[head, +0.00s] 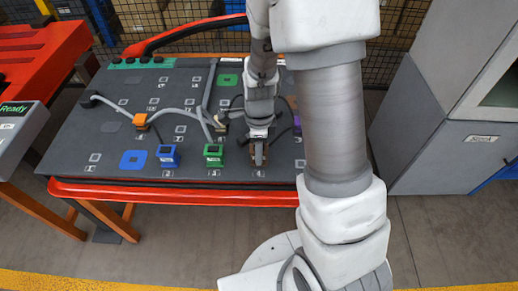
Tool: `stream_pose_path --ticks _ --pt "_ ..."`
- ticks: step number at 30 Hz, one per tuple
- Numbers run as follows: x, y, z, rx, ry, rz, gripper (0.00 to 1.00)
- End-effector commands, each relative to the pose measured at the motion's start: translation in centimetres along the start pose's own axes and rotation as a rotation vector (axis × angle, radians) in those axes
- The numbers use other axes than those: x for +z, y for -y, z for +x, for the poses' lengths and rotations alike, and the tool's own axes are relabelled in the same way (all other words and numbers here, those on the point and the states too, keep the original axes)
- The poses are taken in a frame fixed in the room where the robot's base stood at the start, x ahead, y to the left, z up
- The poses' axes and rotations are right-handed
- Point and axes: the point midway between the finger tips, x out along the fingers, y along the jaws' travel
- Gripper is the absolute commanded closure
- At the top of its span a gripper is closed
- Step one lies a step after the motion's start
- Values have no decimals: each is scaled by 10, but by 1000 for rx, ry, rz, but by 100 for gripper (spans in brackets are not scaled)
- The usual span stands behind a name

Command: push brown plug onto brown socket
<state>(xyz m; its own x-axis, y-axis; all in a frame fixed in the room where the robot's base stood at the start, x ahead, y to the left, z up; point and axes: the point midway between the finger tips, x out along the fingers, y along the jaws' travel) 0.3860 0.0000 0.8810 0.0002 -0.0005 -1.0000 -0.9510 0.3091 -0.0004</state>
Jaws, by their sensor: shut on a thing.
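My gripper (259,158) points down at the front edge of the dark board, right of the green block. It is shut, with brown surfaces showing around its fingertips. The brown socket (253,153) stands there, mostly covered by the fingers. The brown plug is between the fingers and can hardly be told apart from the socket. I cannot tell whether the plug is seated or just above it.
A blue block (167,156) and a green block (213,155) stand to the left along the dark board (80,140). An orange plug (140,122) with a grey cable lies farther left. A purple piece (297,122) is partly hidden behind my arm. A grey cabinet (425,140) stands right.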

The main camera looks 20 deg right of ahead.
Motion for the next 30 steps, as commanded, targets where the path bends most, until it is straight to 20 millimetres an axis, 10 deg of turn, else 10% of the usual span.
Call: stream_pose_path --ticks 30 --pt "0 0 -70 -1 0 0 100"
